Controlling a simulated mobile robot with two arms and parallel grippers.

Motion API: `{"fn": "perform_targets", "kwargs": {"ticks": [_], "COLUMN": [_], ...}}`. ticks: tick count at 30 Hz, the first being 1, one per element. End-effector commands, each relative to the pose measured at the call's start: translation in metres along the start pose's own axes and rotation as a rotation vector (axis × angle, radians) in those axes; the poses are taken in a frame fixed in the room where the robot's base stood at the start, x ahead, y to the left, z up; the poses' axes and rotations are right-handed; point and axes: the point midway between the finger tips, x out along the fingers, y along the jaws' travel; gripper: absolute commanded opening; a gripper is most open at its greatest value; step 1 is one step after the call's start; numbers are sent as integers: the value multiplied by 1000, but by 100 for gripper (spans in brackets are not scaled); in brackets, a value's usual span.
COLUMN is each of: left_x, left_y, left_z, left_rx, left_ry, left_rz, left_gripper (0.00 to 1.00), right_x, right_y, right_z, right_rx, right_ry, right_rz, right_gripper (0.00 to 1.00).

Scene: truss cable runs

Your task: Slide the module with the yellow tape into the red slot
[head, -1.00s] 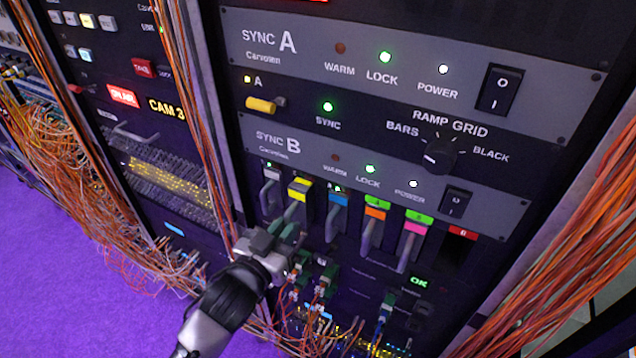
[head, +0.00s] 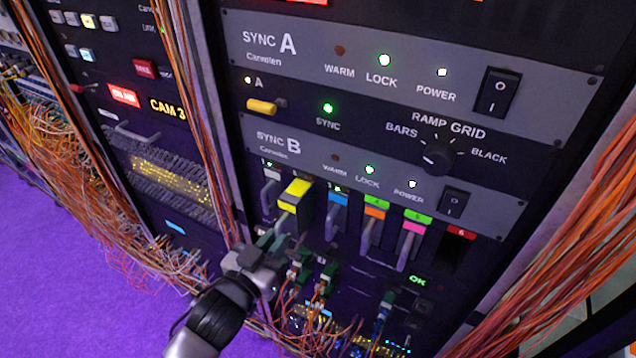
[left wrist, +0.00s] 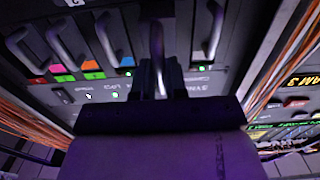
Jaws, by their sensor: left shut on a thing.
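The module with the yellow tape (head: 297,192) sticks part way out of its bay in the row below the SYNC B panel. My left gripper (head: 275,238) is shut on this module's handle, in front of and below the tape. In the left wrist view the left gripper's dark fingers (left wrist: 160,78) close around the upright handle, and the module's face behind is mostly hidden. The red slot (head: 452,254), marked by a red label numbered 6, is a dark, empty bay at the right end of the row. My right gripper is not in view.
A grey-labelled module (head: 271,190) stands close on the left. Blue (head: 337,212), orange (head: 372,226) and pink (head: 409,240) modules with protruding handles stand between the yellow module and the red slot. Green connectors with cables (head: 325,280) hang below. Orange cable bundles (head: 560,235) flank the rack.

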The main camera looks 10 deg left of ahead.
Motion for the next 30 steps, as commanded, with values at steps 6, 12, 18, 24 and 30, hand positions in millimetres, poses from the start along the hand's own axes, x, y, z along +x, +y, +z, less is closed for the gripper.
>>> {"fn": "perform_targets", "kwargs": {"ticks": [6,12,18,24,30], "left_x": [-6,-17,-27,-37,-44], "left_y": [0,0,0,0,0], "left_z": [0,0,0,0,0], "left_rx": [0,0,0,0,0], "left_ry": [0,0,-1,-1,0], "left_rz": [0,0,0,-1,0], "left_gripper": [0,0,0,0,0], "right_x": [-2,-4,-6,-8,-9], "right_y": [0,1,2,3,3], "right_z": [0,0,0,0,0], "right_rx": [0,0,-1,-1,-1], "right_ry": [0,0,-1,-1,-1], "right_rz": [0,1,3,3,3], "right_gripper": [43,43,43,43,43]}}
